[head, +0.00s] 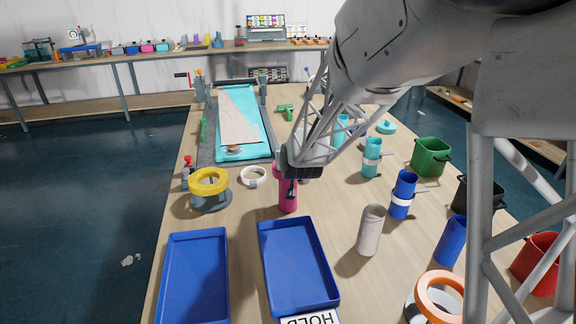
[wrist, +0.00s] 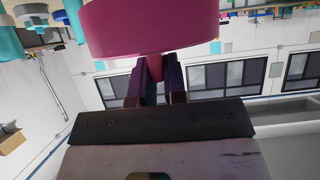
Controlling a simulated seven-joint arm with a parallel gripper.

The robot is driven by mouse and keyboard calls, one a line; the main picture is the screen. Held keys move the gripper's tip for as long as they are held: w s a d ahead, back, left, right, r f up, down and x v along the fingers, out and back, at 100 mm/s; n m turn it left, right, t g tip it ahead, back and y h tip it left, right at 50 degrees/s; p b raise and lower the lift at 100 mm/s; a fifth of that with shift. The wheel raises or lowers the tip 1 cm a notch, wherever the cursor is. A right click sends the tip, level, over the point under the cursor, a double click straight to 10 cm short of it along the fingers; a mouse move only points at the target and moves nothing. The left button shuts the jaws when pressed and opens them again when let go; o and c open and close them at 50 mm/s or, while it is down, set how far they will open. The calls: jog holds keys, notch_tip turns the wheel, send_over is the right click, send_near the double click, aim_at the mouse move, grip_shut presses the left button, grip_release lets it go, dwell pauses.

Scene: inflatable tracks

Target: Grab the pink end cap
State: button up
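In the head view, a pink cylindrical piece (head: 288,196) stands upright on the table, just beyond the right blue tray. My gripper (head: 291,176) is at its upper part and partly hides it. In the wrist view, a wide, round pink piece, which looks like the pink end cap (wrist: 150,28), fills the top of the picture. A narrow pink stem runs from it between the two dark fingers of my gripper (wrist: 155,80). The fingers sit close against both sides of the stem and appear shut on it. Where cap and cylinder meet cannot be made out.
Two blue trays (head: 167,290) lie at the front. A yellow ring on a stand (head: 209,184) and a white ring (head: 253,177) are to the left. A beige tube (head: 370,230) and a blue tube (head: 403,193) stand to the right. Buckets line the right edge.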

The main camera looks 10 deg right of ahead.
grip_shut()
jog(key=shift+r, duration=0.15)
jog(key=shift+r, duration=1.45)
jog(key=shift+s+r, duration=0.25)
jog(key=s+r, duration=0.1)
jog(key=s, duration=1.4)
jog(key=shift+s+d+r, duration=0.15)
jog(key=shift+s+d, duration=0.05)
jog(key=shift+s, duration=0.05)
